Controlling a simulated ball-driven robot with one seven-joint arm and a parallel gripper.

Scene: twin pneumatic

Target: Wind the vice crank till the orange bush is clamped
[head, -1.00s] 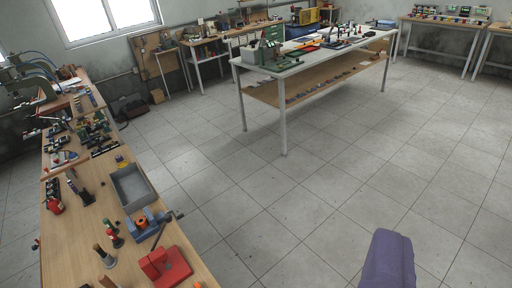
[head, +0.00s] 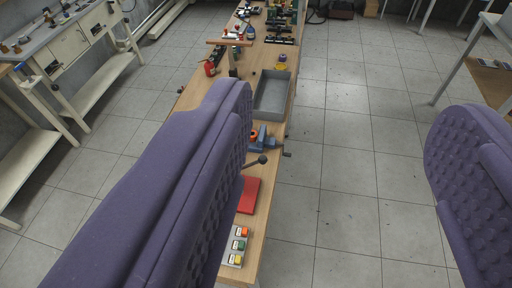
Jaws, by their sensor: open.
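My gripper (head: 347,112) shows as two large purple padded fingers, wide apart with nothing between them. The left finger covers part of the workbench; the right finger is over the floor at the right edge. The blue vice (head: 268,138) stands on the bench just right of the left finger, farther away than the fingers. A small orange bush (head: 252,134) shows at the vice, partly hidden by the left finger; I cannot tell whether the jaws touch it. A small dark crank (head: 287,154) sticks out from the vice past the bench's right edge. My gripper appears clear of it.
A grey tray (head: 272,112) lies behind the vice. A red block (head: 249,195) and a dark lever with a ball knob (head: 261,160) are in front. A panel with coloured buttons (head: 237,246) is nearer. Tiled floor (head: 345,215) right of the bench is clear.

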